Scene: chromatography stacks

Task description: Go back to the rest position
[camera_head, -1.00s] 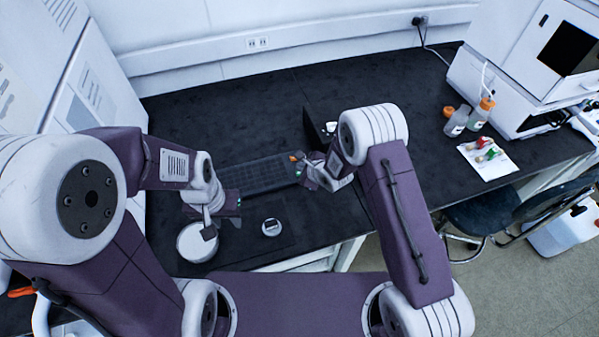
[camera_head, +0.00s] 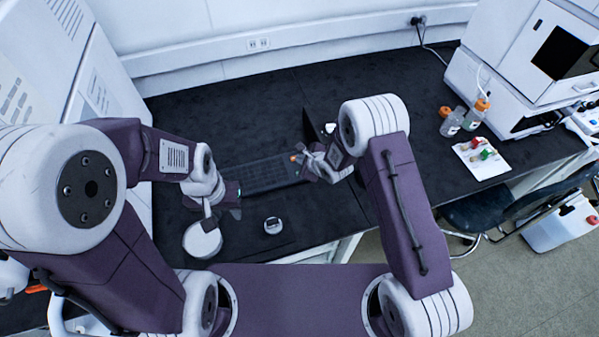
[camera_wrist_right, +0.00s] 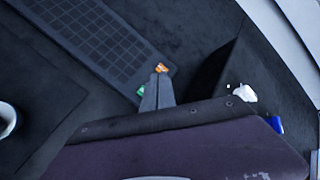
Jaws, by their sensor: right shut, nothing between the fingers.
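My left gripper (camera_head: 224,211) hangs above the dark bench, above and beside a round white dish. Its fingers are small and dark here, so I cannot tell whether they are open or shut. My right gripper (camera_head: 304,158) is over the right end of a long dark rack (camera_head: 258,175). In the right wrist view my right gripper (camera_wrist_right: 157,92) has its fingers together, with nothing between them. A small orange cap (camera_wrist_right: 160,68) shows just past the fingertips, and a small green piece (camera_wrist_right: 141,90) shows beside them. The rack (camera_wrist_right: 85,35) lies beyond, to the upper left.
The white dish (camera_head: 202,241) and a small round item (camera_head: 272,226) are on the near bench. A dark upright panel (camera_head: 311,123) stands behind the right gripper. Bottles (camera_head: 476,115), a white sheet (camera_head: 484,165) and a white instrument (camera_head: 530,60) are right. The back-middle bench is clear.

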